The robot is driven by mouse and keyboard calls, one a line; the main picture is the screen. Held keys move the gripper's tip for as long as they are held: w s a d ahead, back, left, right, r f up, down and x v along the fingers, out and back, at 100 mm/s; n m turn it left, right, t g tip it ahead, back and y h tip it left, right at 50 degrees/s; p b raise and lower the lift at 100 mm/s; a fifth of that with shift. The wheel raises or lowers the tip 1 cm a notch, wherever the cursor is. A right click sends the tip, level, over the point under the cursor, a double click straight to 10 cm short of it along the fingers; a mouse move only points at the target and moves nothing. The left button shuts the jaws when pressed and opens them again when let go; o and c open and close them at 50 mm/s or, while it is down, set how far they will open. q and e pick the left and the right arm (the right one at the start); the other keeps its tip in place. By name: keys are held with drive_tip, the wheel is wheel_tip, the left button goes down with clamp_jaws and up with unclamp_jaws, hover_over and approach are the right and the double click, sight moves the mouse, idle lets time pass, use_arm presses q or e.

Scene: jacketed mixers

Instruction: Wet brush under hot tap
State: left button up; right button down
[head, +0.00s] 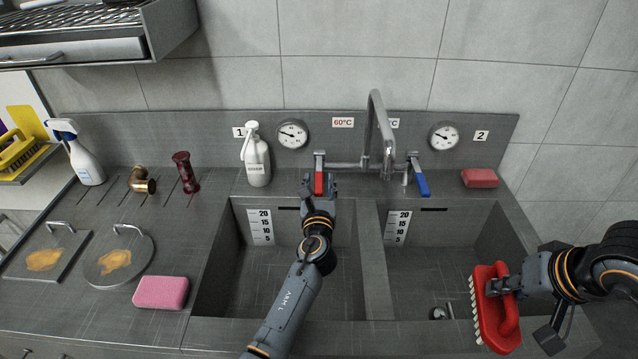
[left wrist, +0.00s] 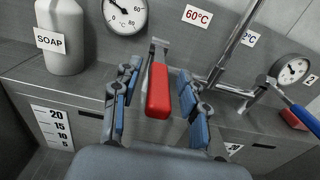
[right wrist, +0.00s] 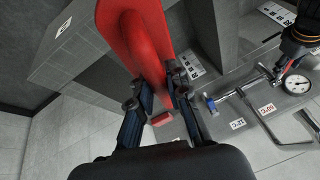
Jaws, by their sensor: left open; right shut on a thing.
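The red brush (head: 497,312) with white bristles is held over the right basin, near its right edge. My right gripper (head: 503,286) is shut on the brush handle, which also shows in the right wrist view (right wrist: 140,40). The red hot tap lever (head: 319,182) is on the left of the mixer, below the 60°C label. My left gripper (left wrist: 153,95) is open, with its fingers on either side of the red lever (left wrist: 158,90); I cannot tell whether they touch it. The curved spout (head: 388,150) stands behind the divider between the basins. No water shows.
The blue lever (head: 423,184) is right of the spout. A soap bottle (head: 256,160) stands left of the mixer. A red block (head: 480,178) lies at the back right. A pink sponge (head: 161,292) and two soiled lids lie on the left counter. The left basin (head: 270,285) looks empty.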

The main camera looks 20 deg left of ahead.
use_arm(q)
drive_tip(key=shift+c, duration=0.3)
